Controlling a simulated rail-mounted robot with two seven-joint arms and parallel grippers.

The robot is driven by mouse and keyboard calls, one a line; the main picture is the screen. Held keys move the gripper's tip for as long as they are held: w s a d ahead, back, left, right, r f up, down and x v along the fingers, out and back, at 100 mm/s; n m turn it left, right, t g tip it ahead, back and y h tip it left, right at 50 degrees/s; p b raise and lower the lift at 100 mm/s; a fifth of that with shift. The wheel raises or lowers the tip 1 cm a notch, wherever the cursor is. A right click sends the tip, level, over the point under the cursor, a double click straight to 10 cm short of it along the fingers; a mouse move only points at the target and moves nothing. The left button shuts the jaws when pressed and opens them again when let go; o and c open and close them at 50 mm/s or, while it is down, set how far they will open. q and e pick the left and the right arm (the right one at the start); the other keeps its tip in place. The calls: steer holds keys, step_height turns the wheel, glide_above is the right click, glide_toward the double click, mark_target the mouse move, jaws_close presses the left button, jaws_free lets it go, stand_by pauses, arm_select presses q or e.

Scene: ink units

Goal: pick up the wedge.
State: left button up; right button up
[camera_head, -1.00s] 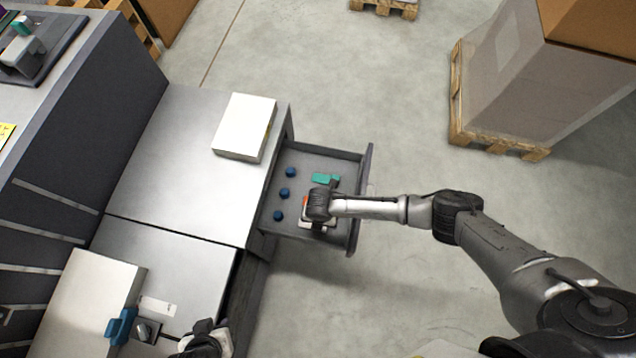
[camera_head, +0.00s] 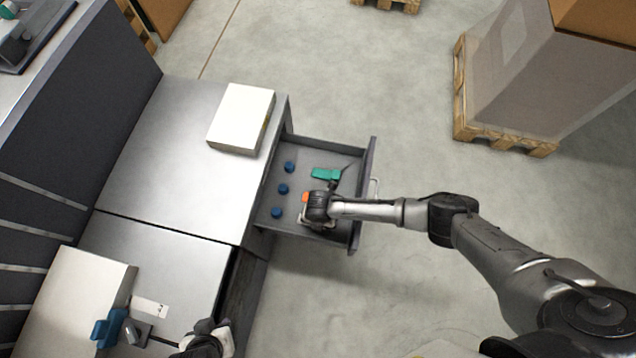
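A teal piece (camera_head: 325,174) lies in the open drawer (camera_head: 345,155); it may be the wedge, but its shape is too small to be sure. My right gripper (camera_head: 330,188) is over the drawer, just on the near side of the teal piece. Its fingers are dark and small, so I cannot tell whether they are open or touch the piece. A small orange item (camera_head: 306,197) shows beside the wrist, partly hidden by it. My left gripper (camera_head: 212,342) is at the bottom edge, beside the lower cabinet, and its fingers are not clear.
Several blue knobs (camera_head: 283,189) stand along the drawer's left side. A white box (camera_head: 241,118) sits on the metal cabinet top (camera_head: 170,160). A blue clamp-like part (camera_head: 109,329) is at lower left. A wrapped pallet load (camera_head: 520,85) stands at upper right; the floor between is clear.

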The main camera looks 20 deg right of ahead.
steer(key=shift+c, duration=0.4)
steer(key=c, duration=1.1)
